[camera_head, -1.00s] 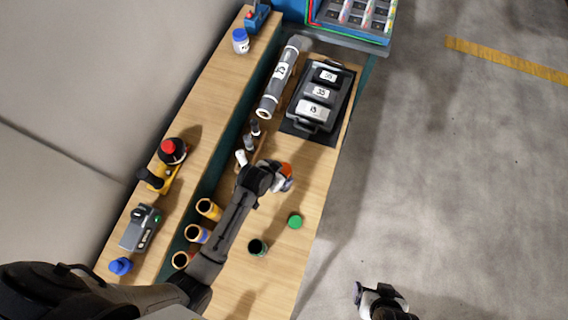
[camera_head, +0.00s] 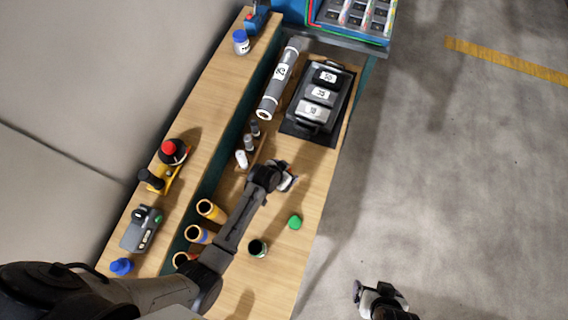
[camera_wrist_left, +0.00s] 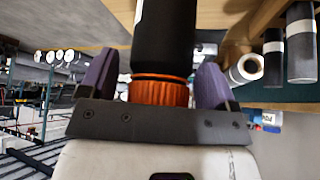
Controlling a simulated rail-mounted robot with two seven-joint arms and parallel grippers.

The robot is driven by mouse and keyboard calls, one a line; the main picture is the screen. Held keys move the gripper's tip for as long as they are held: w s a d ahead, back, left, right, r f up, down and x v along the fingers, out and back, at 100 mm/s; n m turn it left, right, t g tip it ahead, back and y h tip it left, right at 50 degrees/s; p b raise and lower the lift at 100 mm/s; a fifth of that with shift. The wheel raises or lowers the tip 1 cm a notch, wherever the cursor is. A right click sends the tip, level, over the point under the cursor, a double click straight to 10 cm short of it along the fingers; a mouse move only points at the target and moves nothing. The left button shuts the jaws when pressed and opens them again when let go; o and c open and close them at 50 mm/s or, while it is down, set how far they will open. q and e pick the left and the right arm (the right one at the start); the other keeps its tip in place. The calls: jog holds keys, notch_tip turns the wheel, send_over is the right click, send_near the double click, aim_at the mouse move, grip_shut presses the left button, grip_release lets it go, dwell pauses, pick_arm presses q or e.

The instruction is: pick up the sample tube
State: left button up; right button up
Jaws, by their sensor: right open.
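In the left wrist view a black cylinder with an orange ribbed cap (camera_wrist_left: 160,91) stands between the two purple-lined fingers of my left gripper (camera_wrist_left: 158,75). It looks like the sample tube; its far end is cut off by the top edge. A thin gap shows beside its left side, so I cannot tell if the fingers press on it. In the head view my left gripper (camera_head: 288,177) is over the bench, right of a small rack, and mostly hides what it is around. My right gripper (camera_head: 359,291) is open and empty over the floor.
The rack holds several small tubes (camera_head: 241,158). A black tray (camera_head: 290,128) and a long grey tube (camera_head: 271,100) lie farther back. Bench right of the gripper is clear.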

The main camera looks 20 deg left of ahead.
pick_arm(q)
jog(key=c, duration=1.3)
